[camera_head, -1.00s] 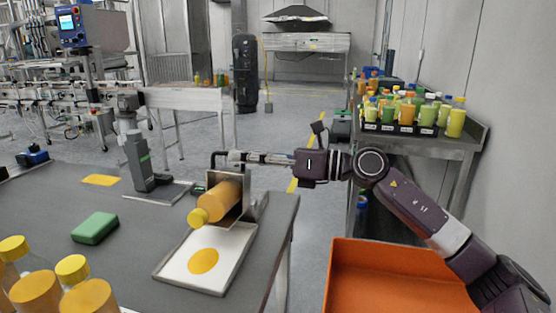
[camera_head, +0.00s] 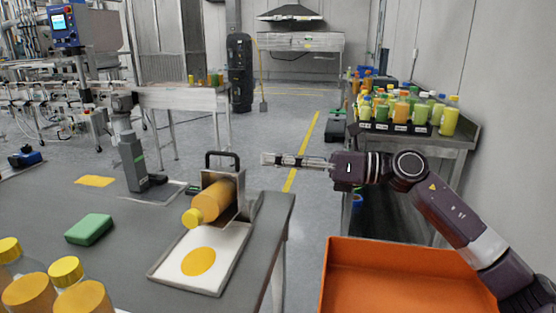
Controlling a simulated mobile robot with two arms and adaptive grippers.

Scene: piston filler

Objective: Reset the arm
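My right arm reaches in from the right, and its gripper (camera_head: 268,159) points left above the floor gap beside the table. It is level with and to the right of the black handle (camera_head: 222,155) of a metal holder, with a clear gap between them. The side-on view does not show whether its fingers are apart; nothing shows in them. A yellow-capped orange bottle (camera_head: 211,201) lies tilted in the holder, its cap over a white tray (camera_head: 215,280) with a yellow disc (camera_head: 198,262). My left gripper is out of view.
An orange bin (camera_head: 400,250) stands below my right arm. A green block (camera_head: 89,229) and several yellow-capped bottles (camera_head: 66,270) are on the grey table (camera_head: 130,260). A grey stand device (camera_head: 133,160) is farther back. Bottles crowd the right-hand bench (camera_head: 460,140).

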